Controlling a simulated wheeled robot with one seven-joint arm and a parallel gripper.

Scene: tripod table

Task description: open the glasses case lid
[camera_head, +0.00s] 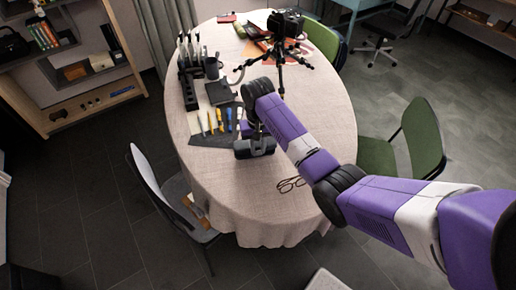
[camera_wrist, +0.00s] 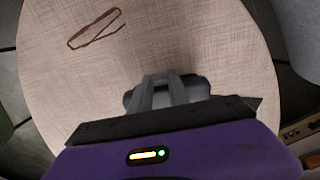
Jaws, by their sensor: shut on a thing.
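The glasses case (camera_head: 242,152), a small dark grey box, lies on the tablecloth near the table's middle. My gripper (camera_head: 256,132) reaches down onto it from above. In the wrist view the grey case (camera_wrist: 198,87) shows on both sides of my gripper's fingers (camera_wrist: 162,78), which are close together and shut on it. The fingers and the gripper body hide much of the case. I cannot tell how far its lid is raised.
Glasses (camera_head: 291,184) lie on the oval table (camera_head: 235,205). Screwdrivers (camera_head: 220,120) lie on a dark mat behind the case. A tripod (camera_head: 280,62) stands farther back. A grey chair (camera_head: 150,185) and green chair (camera_head: 420,140) flank the table.

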